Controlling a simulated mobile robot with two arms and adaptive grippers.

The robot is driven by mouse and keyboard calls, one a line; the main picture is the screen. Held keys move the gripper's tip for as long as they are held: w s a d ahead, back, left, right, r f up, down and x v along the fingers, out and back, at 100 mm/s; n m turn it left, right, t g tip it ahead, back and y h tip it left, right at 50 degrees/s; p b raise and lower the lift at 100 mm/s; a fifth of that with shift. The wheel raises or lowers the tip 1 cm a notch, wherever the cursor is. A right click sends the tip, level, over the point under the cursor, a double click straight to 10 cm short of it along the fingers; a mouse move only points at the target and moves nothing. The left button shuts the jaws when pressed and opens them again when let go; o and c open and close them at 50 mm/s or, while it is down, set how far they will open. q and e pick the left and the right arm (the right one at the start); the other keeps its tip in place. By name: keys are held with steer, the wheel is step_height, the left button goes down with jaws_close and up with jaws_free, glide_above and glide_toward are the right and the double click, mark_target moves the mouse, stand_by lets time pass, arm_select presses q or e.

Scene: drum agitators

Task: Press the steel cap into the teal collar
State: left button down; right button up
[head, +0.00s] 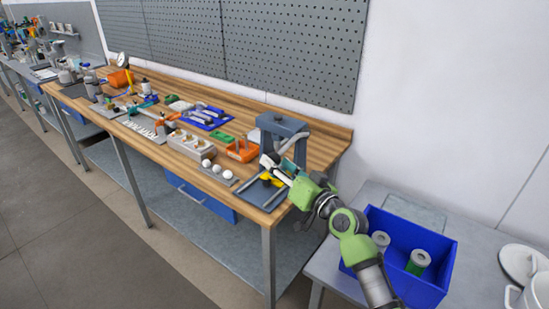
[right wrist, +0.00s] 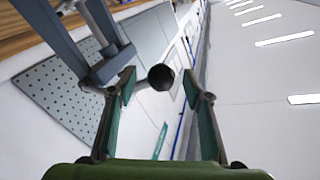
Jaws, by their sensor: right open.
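A blue-grey arbor press (head: 283,125) stands at the right end of the wooden bench. My right gripper (head: 272,167) is in front of it, open. In the right wrist view its two fingers (right wrist: 160,90) stand apart, with the dark round end of a bar (right wrist: 160,77), apparently the press handle, between and beyond the fingertips. I cannot tell whether they touch it. Part of the press frame (right wrist: 60,45) shows at the left there. A yellow part (head: 270,180) shows low at the press, partly hidden by my gripper. I cannot make out the steel cap or teal collar. My left gripper is not in view.
A blue bin (head: 447,275) on the grey side table holds two grey-topped cylinders, at least one with a green body. White balls (head: 217,168), an orange tray (head: 240,156) and a blue tray (head: 207,124) lie left of the press. A white pot (head: 535,290) stands far right.

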steer(key=shift+x, duration=1.2)
jaws_close()
